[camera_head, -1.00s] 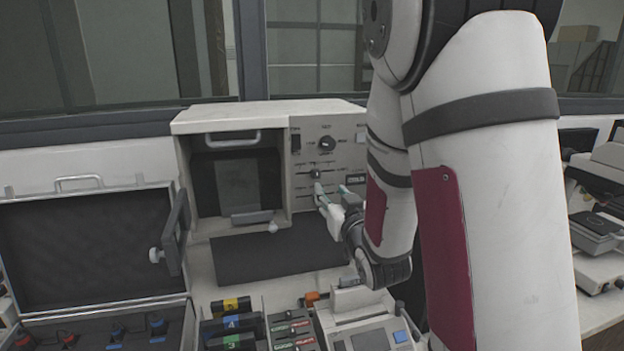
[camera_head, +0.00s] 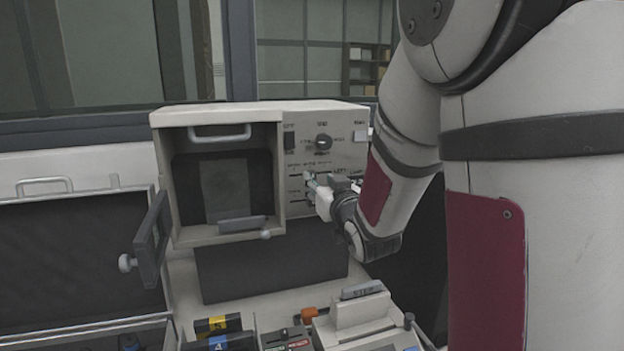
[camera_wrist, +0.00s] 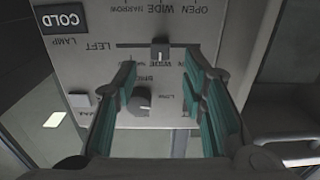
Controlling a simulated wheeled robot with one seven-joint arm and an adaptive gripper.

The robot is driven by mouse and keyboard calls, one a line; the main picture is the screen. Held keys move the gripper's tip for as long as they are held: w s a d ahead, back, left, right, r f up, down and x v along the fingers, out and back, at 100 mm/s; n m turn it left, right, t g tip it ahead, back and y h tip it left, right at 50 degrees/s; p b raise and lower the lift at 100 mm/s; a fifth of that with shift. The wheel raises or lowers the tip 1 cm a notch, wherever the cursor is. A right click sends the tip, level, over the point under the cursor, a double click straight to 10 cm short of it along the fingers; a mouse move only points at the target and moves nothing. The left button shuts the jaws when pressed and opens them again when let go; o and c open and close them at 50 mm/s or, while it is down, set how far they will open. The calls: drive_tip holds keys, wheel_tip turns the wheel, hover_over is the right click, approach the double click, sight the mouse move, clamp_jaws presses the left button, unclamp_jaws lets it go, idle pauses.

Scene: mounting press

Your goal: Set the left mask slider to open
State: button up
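The control panel (camera_head: 326,150) is the right face of the cream press. In the wrist view it appears upside down, with a slider knob (camera_wrist: 159,50) on a horizontal slot marked LEFT. The knob stands near the middle of the slot; the labels beside it are partly covered by my fingers. My gripper (camera_wrist: 161,68) is open, with one teal finger on each side of the knob's line and the knob between or just beyond the tips. I cannot tell whether they touch it. In the head view my gripper (camera_head: 311,182) is at the panel and hides part of the sliders.
The press's window bay (camera_head: 228,185) is left of the panel.

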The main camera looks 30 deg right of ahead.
sight(313, 175)
drive_tip(key=shift+w+d, duration=0.25)
drive_tip(key=shift+w, duration=0.9)
drive_tip(key=shift+w+d, duration=0.2)
drive_tip(key=shift+w, duration=0.95)
clamp_jaws()
